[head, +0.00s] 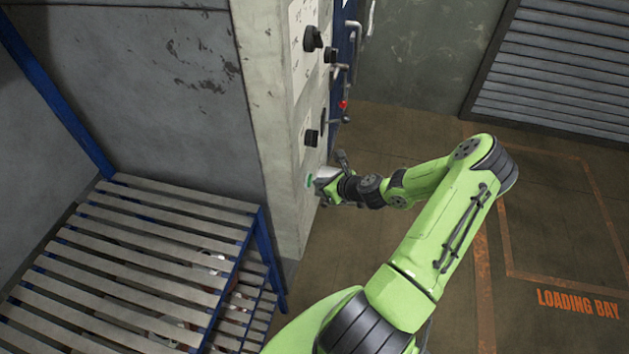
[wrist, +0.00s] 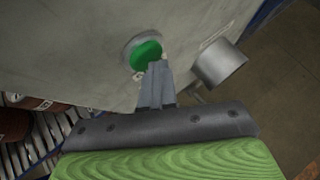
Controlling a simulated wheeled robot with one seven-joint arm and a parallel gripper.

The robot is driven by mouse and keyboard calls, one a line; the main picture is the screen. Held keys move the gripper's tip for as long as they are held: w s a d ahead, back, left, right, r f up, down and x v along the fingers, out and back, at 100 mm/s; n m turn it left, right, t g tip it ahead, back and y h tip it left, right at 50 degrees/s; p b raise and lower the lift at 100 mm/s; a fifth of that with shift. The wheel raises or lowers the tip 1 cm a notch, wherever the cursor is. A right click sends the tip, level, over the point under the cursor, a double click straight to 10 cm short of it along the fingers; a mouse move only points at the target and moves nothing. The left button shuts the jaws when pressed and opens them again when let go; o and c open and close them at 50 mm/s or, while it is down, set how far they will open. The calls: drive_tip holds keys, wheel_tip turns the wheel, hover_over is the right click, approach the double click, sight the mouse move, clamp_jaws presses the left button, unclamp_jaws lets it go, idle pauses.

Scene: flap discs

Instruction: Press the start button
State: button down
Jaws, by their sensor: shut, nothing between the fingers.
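The start button is a round green button (wrist: 145,54) in a pale ring on the grey cabinet face in the wrist view. In the head view the green button (head: 309,181) shows low on the narrow face of the cabinet. My gripper (wrist: 158,68) is shut and empty. Its fingertips overlap the lower right edge of the button in the wrist view; I cannot tell whether they touch it. In the head view my gripper (head: 321,184) is right beside the button, at the cabinet face.
Black knobs (head: 312,138) sit above the button on the cabinet (head: 272,120). A metal cylinder (wrist: 219,63) sticks out right of my fingers. A slatted rack (head: 150,235) with blue posts stands at the left. The floor (head: 560,225) at the right is clear.

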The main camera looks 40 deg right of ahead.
drive_tip(key=s+d, duration=0.1)
drive_tip(key=s, duration=0.1)
drive_tip(key=s+d, duration=0.2)
drive_tip(key=shift+s+d, duration=0.15)
drive_tip(key=shift+s, duration=0.05)
idle(0.7)
